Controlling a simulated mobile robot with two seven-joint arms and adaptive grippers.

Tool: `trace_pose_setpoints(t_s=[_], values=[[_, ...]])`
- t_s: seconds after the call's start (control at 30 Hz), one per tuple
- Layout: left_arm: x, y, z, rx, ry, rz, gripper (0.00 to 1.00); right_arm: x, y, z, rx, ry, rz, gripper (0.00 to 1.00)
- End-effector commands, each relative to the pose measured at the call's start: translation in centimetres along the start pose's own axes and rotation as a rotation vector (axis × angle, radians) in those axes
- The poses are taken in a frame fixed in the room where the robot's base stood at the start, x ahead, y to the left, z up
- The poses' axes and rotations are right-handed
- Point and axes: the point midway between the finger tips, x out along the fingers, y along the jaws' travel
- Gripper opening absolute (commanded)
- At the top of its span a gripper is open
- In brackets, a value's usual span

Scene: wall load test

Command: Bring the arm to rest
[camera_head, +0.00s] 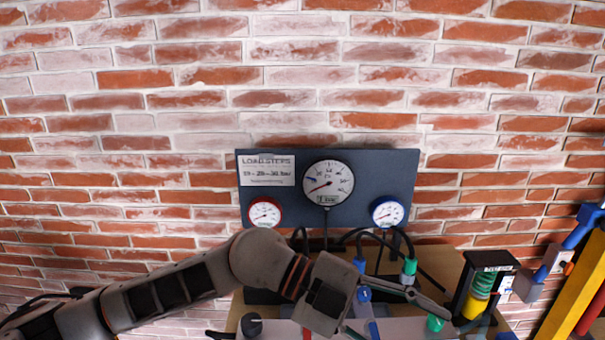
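My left arm comes in from the lower left and its gripper (400,318) is low in the picture, in front of the bench below the gauge panel. One dark finger reaches right. The other is only partly seen near the bottom edge, with a gap between them, so it looks open. I see nothing clearly held. A blue fitting (365,296) shows near the fingers; I cannot tell whether they touch. My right gripper is not in view.
A dark panel (387,170) on the brick wall (130,180) carries a large gauge (328,183), a red-rimmed gauge (265,213) and a blue-rimmed gauge (388,211). Hoses, a green fitting (410,268) and a black-framed unit (483,285) crowd the bench. A yellow post (575,290) stands right.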

Motion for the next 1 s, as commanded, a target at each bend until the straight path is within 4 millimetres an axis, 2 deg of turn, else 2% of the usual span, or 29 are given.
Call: trace_pose_setpoints(t_s=[0.03, 0.1, 0.23, 0.37, 0.4, 0.53, 0.67, 0.77, 0.87, 1.0], values=[[0.3, -1.4, -1.4, 0.018, 0.049, -0.104, 0.48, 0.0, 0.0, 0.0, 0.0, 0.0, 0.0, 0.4], [-0.1, -3.8, -2.9, 0.048, 0.094, -0.26, 0.48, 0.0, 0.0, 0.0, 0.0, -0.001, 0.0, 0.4], [-2.7, -8.0, -4.4, 0.074, 0.121, -0.558, 0.48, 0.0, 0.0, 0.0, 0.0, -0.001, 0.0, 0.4], [-7.3, -11.1, -3.7, 0.061, 0.07, -0.849, 0.48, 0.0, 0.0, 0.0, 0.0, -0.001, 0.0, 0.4], [-9.0, -11.6, -3.1, 0.049, 0.04, -0.935, 0.48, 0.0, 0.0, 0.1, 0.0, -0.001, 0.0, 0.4], [-15.1, -11.9, -0.2, -0.017, -0.102, -1.188, 0.48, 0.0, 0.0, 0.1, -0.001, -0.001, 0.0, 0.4], [-21.2, -9.5, 3.9, -0.119, -0.304, -1.39, 0.48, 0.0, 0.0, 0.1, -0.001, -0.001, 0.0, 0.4], [-25.2, -6.2, 7.1, -0.21, -0.481, -1.491, 0.48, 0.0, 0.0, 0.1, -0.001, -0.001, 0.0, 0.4], [-28.6, -1.9, 9.9, -0.31, -0.662, -1.552, 0.48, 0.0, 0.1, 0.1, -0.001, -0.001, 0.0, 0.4], [-32.3, 5.3, 12.9, -0.456, -0.915, -1.572, 0.48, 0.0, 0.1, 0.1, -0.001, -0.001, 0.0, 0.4]])
